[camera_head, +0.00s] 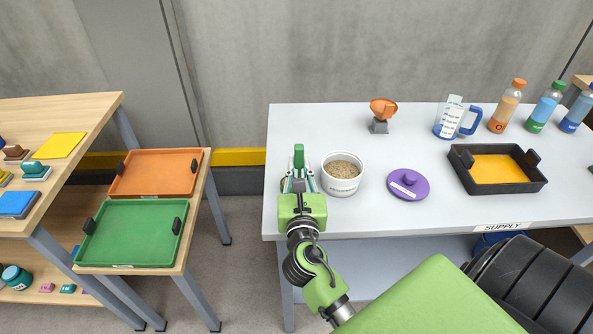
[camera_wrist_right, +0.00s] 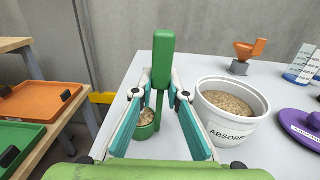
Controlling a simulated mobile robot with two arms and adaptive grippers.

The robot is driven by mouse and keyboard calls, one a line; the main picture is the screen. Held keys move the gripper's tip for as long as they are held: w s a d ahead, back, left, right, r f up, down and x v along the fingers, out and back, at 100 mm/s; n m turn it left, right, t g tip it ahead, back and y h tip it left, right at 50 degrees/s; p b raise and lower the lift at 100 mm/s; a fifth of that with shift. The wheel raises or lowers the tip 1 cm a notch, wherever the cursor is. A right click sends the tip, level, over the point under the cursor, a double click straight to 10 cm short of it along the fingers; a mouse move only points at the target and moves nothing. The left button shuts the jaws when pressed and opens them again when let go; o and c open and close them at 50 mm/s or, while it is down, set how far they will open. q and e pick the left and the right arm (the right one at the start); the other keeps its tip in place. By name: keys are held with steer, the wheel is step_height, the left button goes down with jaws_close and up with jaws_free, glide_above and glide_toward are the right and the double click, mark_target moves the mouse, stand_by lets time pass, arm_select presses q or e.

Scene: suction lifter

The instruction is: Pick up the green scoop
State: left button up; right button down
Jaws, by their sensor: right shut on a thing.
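The green scoop (camera_wrist_right: 163,58) stands upright in the right wrist view, its thick handle at the top and a thin stem running down to a small cup. The cup holds some tan grainy material. My right gripper (camera_wrist_right: 160,92) is shut on the scoop, with its two fingers on either side of the stem below the handle. In the head view the scoop's handle (camera_head: 299,156) shows just beyond my right gripper (camera_head: 298,183), at the table's left end. The gripper hides the scoop's lower part there. My left gripper is not in view.
A white tub (camera_head: 342,186) of tan grains stands close right of the scoop. A purple lid (camera_head: 408,193), an orange scoop-like item on a grey stand (camera_head: 383,108), a jug (camera_head: 447,124), bottles and a black tray (camera_head: 532,185) are farther right. Shelves with trays stand left across a gap.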

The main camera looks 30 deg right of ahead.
mark_target(299, 158)
steer(key=shift+r, duration=0.15)
steer(key=shift+r+p, duration=0.55)
steer(key=shift+r, duration=0.75)
steer(key=shift+s+r, duration=0.1)
steer(key=shift+r, duration=0.2)
steer(key=s+a+r+p, duration=0.1)
steer(key=s+r+p, duration=0.4)
steer(key=s+r, duration=0.4)
steer(key=s, duration=0.4)
steer(key=shift+s+r, duration=0.2)
steer(key=shift+s, duration=0.1)
steer(key=shift+s+a, duration=0.1)
steer(key=shift+a, duration=0.1)
